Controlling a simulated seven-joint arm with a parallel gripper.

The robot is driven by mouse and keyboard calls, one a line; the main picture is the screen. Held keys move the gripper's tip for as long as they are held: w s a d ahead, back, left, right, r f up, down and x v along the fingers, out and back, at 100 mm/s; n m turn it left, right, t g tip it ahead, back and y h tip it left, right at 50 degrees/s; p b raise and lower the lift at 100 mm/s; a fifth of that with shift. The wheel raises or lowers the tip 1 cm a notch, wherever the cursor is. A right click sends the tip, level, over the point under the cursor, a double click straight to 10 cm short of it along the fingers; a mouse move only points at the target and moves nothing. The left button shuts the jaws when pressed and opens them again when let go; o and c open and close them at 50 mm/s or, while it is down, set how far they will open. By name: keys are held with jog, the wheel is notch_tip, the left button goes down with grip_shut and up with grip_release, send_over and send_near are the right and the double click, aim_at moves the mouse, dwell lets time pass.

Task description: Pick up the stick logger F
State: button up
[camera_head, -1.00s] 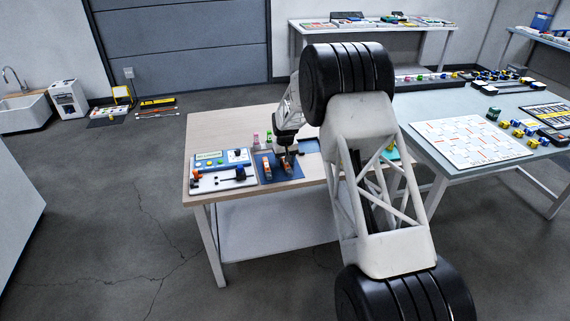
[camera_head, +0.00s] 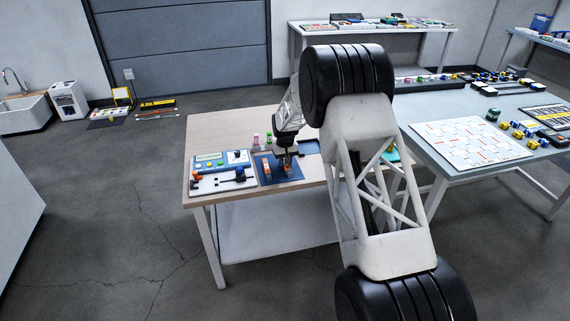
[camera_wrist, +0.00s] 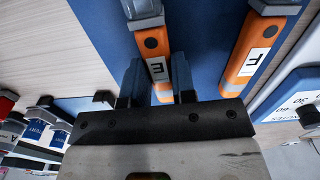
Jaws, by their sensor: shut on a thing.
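The orange stick logger F (camera_wrist: 256,50), with a grey cap and a white label reading F, lies on the blue mat at the right of the wrist view. In the head view it is the left orange stick (camera_head: 267,169). A like orange stick logger E (camera_wrist: 158,66), labelled E, lies beside it. My gripper (camera_wrist: 155,82) has its fingers on both sides of logger E and is shut on it, apart from logger F. In the head view my gripper (camera_head: 286,166) is low over the mat and covers most of logger E.
The blue mat (camera_head: 293,176) lies on a wooden table (camera_head: 225,124). A blue and white device panel (camera_head: 209,160) and a white board with knobs (camera_head: 213,183) stand left of it. Small pink and green bottles (camera_head: 256,139) stand behind. A blue tray (camera_head: 309,147) is at the right.

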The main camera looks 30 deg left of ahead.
jog(key=shift+r, duration=0.2)
jog(key=shift+r, duration=1.4)
jog(key=shift+s+d+r, duration=0.1)
jog(key=shift+r, duration=0.15)
jog(key=s+d+r, duration=0.1)
jog(key=s+d, duration=0.9)
jog(key=s, duration=0.1)
jog(key=shift+s+d+r, duration=0.15)
jog(key=shift+s+r, duration=0.05)
jog(key=shift+s, duration=0.2)
